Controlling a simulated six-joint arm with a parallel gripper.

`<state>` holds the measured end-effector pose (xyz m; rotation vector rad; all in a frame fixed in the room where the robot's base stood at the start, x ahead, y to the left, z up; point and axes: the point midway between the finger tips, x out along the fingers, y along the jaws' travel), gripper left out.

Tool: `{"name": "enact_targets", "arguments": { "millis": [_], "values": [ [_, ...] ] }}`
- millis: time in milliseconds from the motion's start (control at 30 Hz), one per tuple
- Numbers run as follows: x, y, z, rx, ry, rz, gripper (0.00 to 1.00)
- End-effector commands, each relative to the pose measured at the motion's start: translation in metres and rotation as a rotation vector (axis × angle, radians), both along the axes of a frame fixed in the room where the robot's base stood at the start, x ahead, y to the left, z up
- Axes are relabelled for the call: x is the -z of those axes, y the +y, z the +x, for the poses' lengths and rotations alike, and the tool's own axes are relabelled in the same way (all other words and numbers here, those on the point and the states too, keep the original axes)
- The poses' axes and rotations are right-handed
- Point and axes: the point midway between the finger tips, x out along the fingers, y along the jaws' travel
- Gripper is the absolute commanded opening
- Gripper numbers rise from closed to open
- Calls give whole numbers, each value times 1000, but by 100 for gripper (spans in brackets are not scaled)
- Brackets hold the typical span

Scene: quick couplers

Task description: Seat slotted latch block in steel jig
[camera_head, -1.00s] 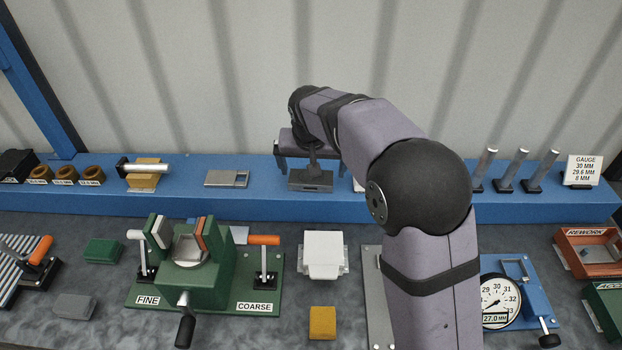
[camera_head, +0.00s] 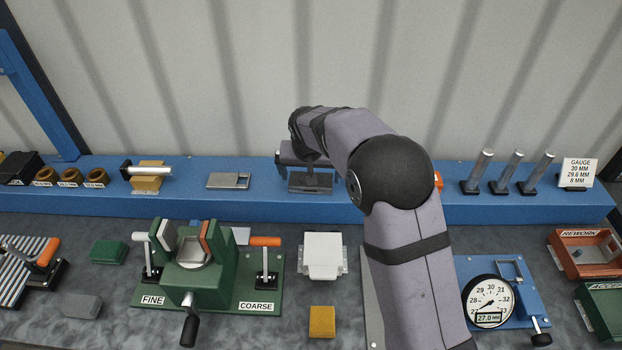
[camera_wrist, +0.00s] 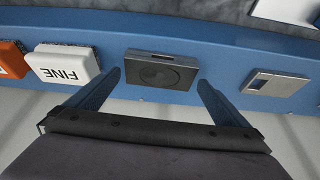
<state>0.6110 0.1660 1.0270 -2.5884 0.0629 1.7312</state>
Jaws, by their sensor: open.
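A dark grey block with a slot in one side and a round recess in its face, which looks like the slotted latch block (camera_head: 311,186), sits on the blue shelf. In the wrist view the block (camera_wrist: 160,74) lies ahead of and between my fingers. My gripper (camera_wrist: 160,88) is open and empty, with a gap between each finger and the block. In the head view my gripper (camera_head: 306,166) is just above and behind the block, partly hidden by my wrist. A steel-grey plate (camera_head: 373,315), perhaps the steel jig, is mostly hidden behind my arm.
A flat grey plate with a window (camera_head: 228,180) lies left of the block. A white FINE block (camera_wrist: 65,65) stands on its other side. The green vise fixture (camera_head: 205,285), a white block on a metal base (camera_head: 323,255) and the dial gauge (camera_head: 490,300) are on the bench.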

Motion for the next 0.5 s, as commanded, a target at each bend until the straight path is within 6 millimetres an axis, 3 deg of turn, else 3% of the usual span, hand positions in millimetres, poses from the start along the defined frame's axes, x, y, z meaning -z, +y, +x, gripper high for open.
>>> {"name": "enact_targets", "arguments": {
  "millis": [233,500],
  "values": [
    [19,-1,8,-1,1,-1,100],
    [21,-1,9,0,-1,0,100]
  ]
}}
